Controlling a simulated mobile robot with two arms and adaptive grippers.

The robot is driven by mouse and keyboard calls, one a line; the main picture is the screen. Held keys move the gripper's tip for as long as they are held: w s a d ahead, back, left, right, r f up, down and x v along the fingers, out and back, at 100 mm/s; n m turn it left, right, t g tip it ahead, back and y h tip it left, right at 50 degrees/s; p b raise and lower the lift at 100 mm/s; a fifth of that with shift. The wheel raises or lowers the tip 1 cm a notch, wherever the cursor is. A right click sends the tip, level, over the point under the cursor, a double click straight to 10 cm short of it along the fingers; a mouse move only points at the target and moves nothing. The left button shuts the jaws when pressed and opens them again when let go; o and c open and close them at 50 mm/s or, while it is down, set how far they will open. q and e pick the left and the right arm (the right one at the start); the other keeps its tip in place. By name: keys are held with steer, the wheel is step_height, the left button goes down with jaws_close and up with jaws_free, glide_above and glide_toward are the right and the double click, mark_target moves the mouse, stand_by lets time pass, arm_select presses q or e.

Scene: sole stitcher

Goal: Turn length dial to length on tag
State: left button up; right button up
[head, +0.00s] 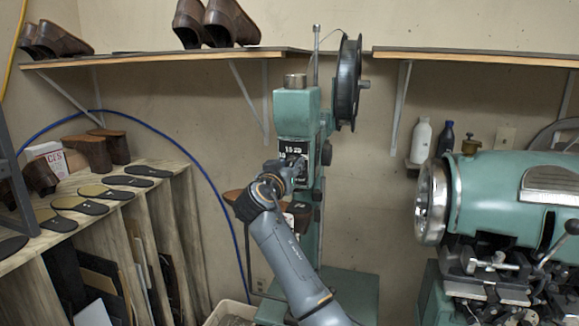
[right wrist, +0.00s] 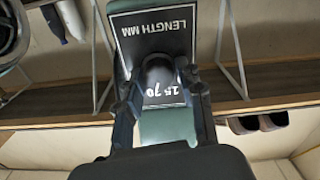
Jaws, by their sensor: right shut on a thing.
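The green sole stitcher (head: 297,112) stands against the wall in the middle of the head view. Its black dial plate (head: 293,147) faces me and reads "LENGTH MM" upside down in the right wrist view (right wrist: 160,25). The dark round length dial (right wrist: 158,67) sits on this plate, with white numbers beside it, partly covered. My right gripper (right wrist: 161,88) is shut on the dial, one finger on each side. The dial's pointer is hidden, so I cannot tell its setting. I cannot make out a readable tag. My left gripper is not in view.
A green machine (head: 495,190) stands at the right. A rack with soles (head: 78,204) stands at the left. Shelves (head: 160,58) run along the wall above.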

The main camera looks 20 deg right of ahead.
steer(key=shift+a+n, duration=0.1)
steer(key=shift+n, duration=3.7)
steer(key=shift+f, duration=0.1)
steer(key=o, duration=1.2)
steer(key=shift+w, duration=0.1)
steer(key=shift+c, duration=0.2)
steer(key=v, duration=1.2)
